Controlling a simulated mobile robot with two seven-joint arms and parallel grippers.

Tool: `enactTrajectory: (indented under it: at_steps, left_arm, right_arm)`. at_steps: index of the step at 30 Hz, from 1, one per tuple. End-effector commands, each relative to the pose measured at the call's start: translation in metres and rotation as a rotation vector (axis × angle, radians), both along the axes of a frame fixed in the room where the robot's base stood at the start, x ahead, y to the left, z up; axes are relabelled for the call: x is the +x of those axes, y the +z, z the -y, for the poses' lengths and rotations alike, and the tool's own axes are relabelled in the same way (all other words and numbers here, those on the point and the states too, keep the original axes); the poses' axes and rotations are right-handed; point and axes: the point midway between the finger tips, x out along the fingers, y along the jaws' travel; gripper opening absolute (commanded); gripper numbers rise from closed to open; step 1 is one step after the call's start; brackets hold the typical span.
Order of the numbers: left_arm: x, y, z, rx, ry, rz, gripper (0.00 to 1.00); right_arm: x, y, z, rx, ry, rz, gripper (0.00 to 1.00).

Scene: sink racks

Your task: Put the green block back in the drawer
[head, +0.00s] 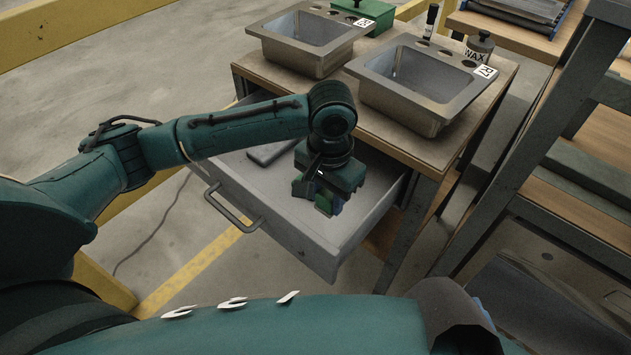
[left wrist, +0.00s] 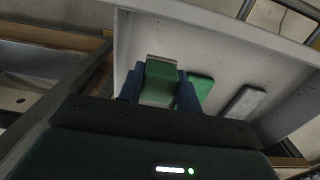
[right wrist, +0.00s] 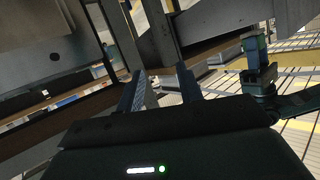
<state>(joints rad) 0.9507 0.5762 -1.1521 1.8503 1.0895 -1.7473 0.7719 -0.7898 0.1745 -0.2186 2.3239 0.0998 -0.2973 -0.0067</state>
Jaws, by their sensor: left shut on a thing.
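The green block (left wrist: 161,83) is between the two blue fingers of my left gripper (left wrist: 160,92), which is shut on it. In the head view my left gripper (head: 324,200) points down inside the open grey drawer (head: 290,222), and part of the green block (head: 323,205) shows at its fingers. I cannot tell whether the block touches the drawer floor. The drawer also shows in the left wrist view (left wrist: 222,48). My right gripper (right wrist: 160,85) has its fingers apart with nothing between them, away from the drawer.
Another green piece (left wrist: 197,91) and a grey block (left wrist: 245,101) lie in the drawer. Two metal sinks (head: 310,42) (head: 412,82) sit on the bench (head: 437,150) above it. A dark rack (head: 530,150) stands at the right.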

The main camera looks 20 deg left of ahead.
Motion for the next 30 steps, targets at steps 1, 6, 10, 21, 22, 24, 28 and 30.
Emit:
enactTrajectory:
  at_steps: [1,6,10,21,22,24,28,30]
  left_arm:
    - [0.0,-0.007,0.0,0.001,0.001,-0.002,0.16]
    - [-0.001,-0.035,-0.001,0.002,0.002,-0.003,0.16]
    - [0.0,-0.05,-0.001,0.003,0.001,-0.001,0.16]
    - [-0.001,-0.098,-0.001,0.002,0.001,0.0,0.16]
    - [0.0,-0.098,-0.001,0.002,0.001,0.001,0.16]
    - [0.0,-0.097,-0.001,0.001,0.001,0.0,0.16]
    - [0.0,-0.097,-0.001,0.001,0.001,0.0,0.16]
    - [-0.001,-0.098,-0.001,0.001,0.001,-0.001,0.16]
  right_arm:
    - [-0.001,-0.001,0.001,-0.002,-0.001,0.005,0.36]
    - [-0.002,0.001,0.003,-0.005,-0.006,0.027,0.36]
    - [-0.003,0.002,0.005,-0.005,-0.009,0.039,0.36]
    - [-0.004,0.005,0.009,-0.012,-0.019,0.08,0.36]
    - [-0.004,0.007,0.009,-0.012,-0.02,0.084,0.36]
    - [-0.005,0.01,0.011,-0.013,-0.022,0.089,0.36]
    - [-0.005,0.011,0.011,-0.013,-0.022,0.089,0.36]
    - [-0.006,0.011,0.011,-0.013,-0.021,0.086,0.36]
